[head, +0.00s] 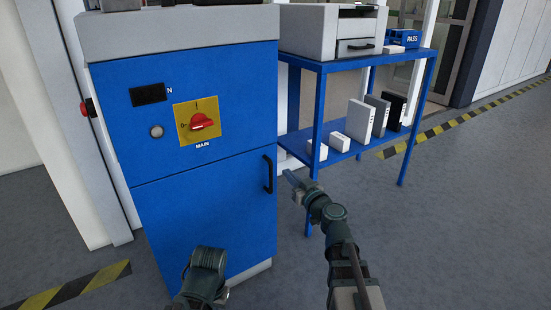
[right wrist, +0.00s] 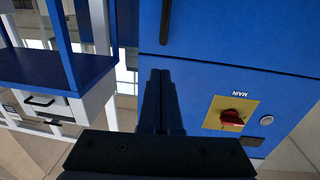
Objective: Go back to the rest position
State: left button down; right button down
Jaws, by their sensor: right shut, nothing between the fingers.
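My right gripper (head: 289,177) is shut and empty. In the head view it is held in front of the gap between the blue cabinet (head: 220,215) and the blue shelf table (head: 345,66). In the right wrist view its two dark fingers (right wrist: 160,78) lie together in front of the cabinet's blue front (right wrist: 215,60), with nothing between them. That view is upside down. The end of my left arm shows at the bottom in front of the cabinet, but I cannot make out its gripper.
The cabinet has a red rotary switch (head: 201,122) on a yellow plate and a black door handle (head: 268,174). The table holds a grey printer-like machine (head: 325,30), a blue PASS bin (head: 404,38) and several binders (head: 360,120). Grey floor (head: 450,220) is clear at the right.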

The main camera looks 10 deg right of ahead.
jog(key=s+a+f+n+g+y, duration=0.2)
jog(key=s+a+f+g, duration=0.35)
jog(key=a, duration=0.45)
jog(key=s+a+f+n+g+y, duration=0.25)
jog(key=s+a+f+g, duration=0.3)
jog(key=a, duration=0.45)
jog(key=s+f+m+g+h+p, duration=0.2)
jog(key=s+f+g+h, duration=0.45)
jog(key=s, duration=0.65)
jog(key=s+d+f+m+h, duration=0.1)
jog(key=s+d+m+h, duration=0.1)
jog(key=s+d+h, duration=0.25)
notch_tip(320, 180, up, 37)
jog(key=p, duration=3.7)
jog(key=shift+w+f+y+p, duration=0.15)
jog(key=shift+w+y+p, duration=0.2)
jog(key=shift+w+p, duration=0.05)
